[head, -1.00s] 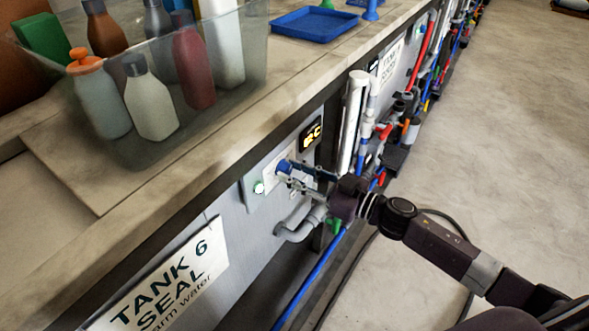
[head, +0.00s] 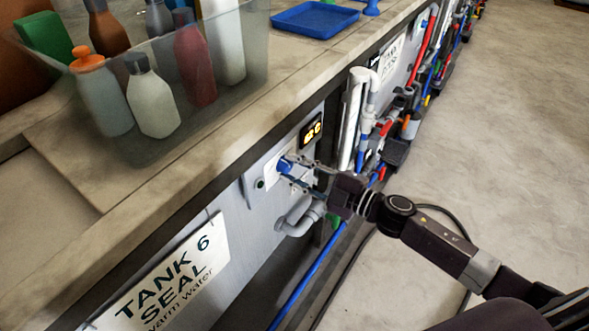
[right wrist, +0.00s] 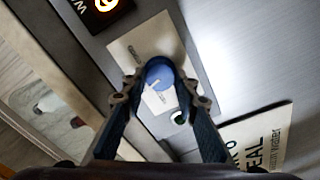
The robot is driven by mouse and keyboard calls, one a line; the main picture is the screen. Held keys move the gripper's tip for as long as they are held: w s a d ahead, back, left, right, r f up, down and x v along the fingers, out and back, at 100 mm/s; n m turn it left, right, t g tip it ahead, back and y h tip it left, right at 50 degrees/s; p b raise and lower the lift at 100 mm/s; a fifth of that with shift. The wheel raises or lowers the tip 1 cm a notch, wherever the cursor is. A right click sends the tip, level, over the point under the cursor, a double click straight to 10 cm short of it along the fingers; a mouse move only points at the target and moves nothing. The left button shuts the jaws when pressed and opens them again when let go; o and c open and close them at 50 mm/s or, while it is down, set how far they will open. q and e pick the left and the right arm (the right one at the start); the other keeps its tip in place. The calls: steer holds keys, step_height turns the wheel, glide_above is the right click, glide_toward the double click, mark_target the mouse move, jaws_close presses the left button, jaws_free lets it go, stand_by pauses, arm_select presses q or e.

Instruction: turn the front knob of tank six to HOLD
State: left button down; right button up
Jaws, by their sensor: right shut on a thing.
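The blue front knob (head: 284,165) sits on a pale plate on the tank's front panel, and it also shows in the right wrist view (right wrist: 159,74). The sign TANK 6 SEAL (head: 170,285) hangs to its left. My right gripper (head: 291,169) is shut on the knob, with one finger on each side in the right wrist view (right wrist: 160,88). The plate's lettering (right wrist: 134,56) is too small to read, so I cannot tell the knob's setting. My left gripper is not in view.
A lit yellow display (head: 312,130) is above the knob, its characters unclear. A small round lamp (head: 260,183) is beside the knob and grey pipes (head: 298,218) below. A clear bin (head: 185,125) of bottles stands on the counter. The floor at right is open.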

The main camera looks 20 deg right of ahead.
steer(key=n+b, duration=0.1)
steer(key=n, duration=0.3)
steer(key=shift+f, duration=0.15)
steer(key=shift+n+b, duration=0.7)
steer(key=shift+n, duration=1.7)
steer(key=o, duration=1.2)
steer(key=shift+c, duration=0.2)
steer(key=shift+s, duration=0.15)
steer(key=v, duration=1.1)
steer(key=shift+s+d, duration=0.15)
steer(key=shift+s, duration=0.2)
